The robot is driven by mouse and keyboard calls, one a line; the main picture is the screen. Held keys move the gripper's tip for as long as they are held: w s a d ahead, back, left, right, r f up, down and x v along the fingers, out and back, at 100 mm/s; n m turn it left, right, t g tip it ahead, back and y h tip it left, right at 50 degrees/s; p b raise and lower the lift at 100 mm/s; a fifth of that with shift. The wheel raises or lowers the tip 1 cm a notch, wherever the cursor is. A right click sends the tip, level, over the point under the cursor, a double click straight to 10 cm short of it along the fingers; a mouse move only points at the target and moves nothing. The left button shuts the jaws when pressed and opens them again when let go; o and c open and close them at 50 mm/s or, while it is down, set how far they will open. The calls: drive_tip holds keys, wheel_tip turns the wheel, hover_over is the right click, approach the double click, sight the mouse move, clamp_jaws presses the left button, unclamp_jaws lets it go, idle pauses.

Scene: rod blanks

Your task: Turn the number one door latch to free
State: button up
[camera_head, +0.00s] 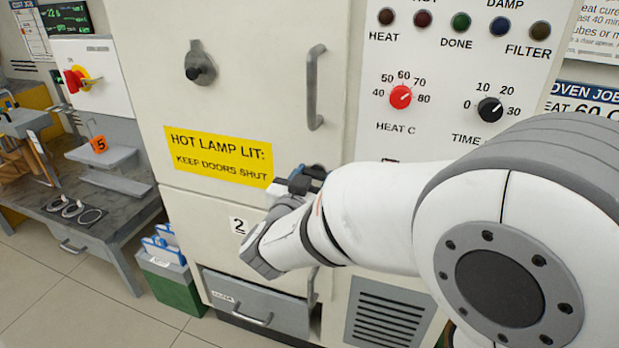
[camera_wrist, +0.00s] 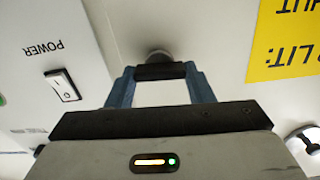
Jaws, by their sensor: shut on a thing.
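My gripper (camera_head: 306,178) is at the right edge of the upper oven door (camera_head: 270,95), just right of its yellow sign. In the wrist view its blue fingers (camera_wrist: 160,72) are shut on the dark bar of the door latch (camera_wrist: 158,54), whose round grey boss shows against the pale panel. In the head view my gripper and wrist hide most of the latch, and I cannot read its setting. The upper door looks shut.
A vertical grey handle (camera_head: 315,88) stands above my gripper. A round fitting with a black knob (camera_head: 199,70) is at the door's upper left. The lower door (camera_head: 205,225) bears a "2" label. A control panel (camera_head: 455,75) is to the right.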

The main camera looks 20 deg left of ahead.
drive_tip(key=m+b, duration=0.2)
drive_tip(key=shift+f+m+b, duration=0.2)
drive_tip(key=shift+m+b, duration=0.15)
drive_tip(key=shift+m, duration=0.05)
drive_tip(key=m+b, duration=0.5)
drive_tip(key=shift+d+m, duration=0.1)
drive_tip(key=shift+m, duration=0.2)
drive_tip(key=m+b, duration=0.4)
drive_tip(key=shift+f, duration=0.15)
drive_tip(key=shift+m+b, duration=2.1)
drive_tip(key=shift+m, duration=0.3)
drive_tip(key=o, duration=1)
drive_tip(key=shift+s, duration=0.15)
